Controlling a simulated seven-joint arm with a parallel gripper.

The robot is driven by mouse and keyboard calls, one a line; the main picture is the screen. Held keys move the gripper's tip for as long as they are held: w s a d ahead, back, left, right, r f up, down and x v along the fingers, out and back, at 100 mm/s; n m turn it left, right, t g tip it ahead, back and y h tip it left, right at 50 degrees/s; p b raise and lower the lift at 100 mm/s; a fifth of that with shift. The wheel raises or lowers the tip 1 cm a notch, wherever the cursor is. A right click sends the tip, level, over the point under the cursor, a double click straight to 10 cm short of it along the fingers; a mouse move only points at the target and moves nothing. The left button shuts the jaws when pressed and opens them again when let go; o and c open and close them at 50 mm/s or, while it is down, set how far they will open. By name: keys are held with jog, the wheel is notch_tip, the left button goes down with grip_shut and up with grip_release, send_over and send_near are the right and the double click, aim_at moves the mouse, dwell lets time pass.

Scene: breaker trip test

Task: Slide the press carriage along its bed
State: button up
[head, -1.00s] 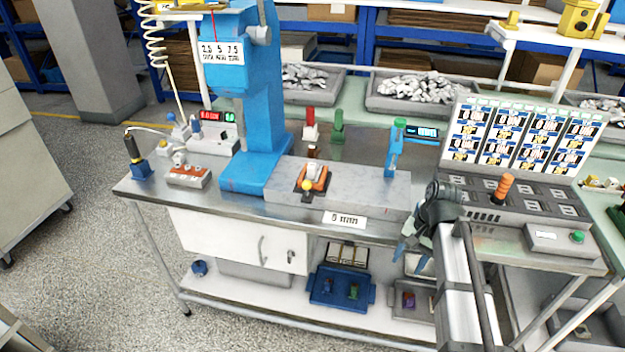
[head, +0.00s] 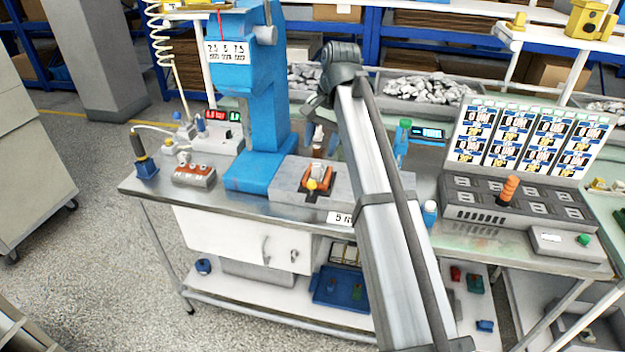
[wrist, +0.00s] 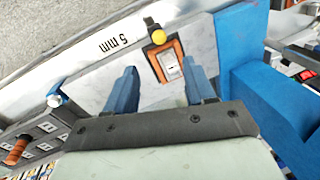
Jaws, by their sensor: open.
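The press carriage (head: 317,181) is a small orange and grey block with a yellow knob at its front. It sits on the grey bed (head: 285,178), just right of the blue press (head: 262,110). My arm covers part of the bed's right side. My gripper (head: 321,142) is above and behind the carriage in the head view. In the wrist view my gripper (wrist: 161,68) is open with two blue fingers, empty. The carriage (wrist: 168,64) shows between and beyond the fingertips, with the yellow knob (wrist: 158,37) on its far side. I see no contact.
The bench front edge is near the bed.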

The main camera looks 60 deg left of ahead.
aim_at(312, 181)
jog(key=f, duration=0.4)
jog(key=s+a+f, duration=0.1)
jog(key=f, duration=0.3)
jog(key=a+f, duration=0.1)
jog(key=f, duration=0.3)
jog(key=shift+s+f, duration=0.15)
jog(key=shift+f, duration=0.15)
grip_shut()
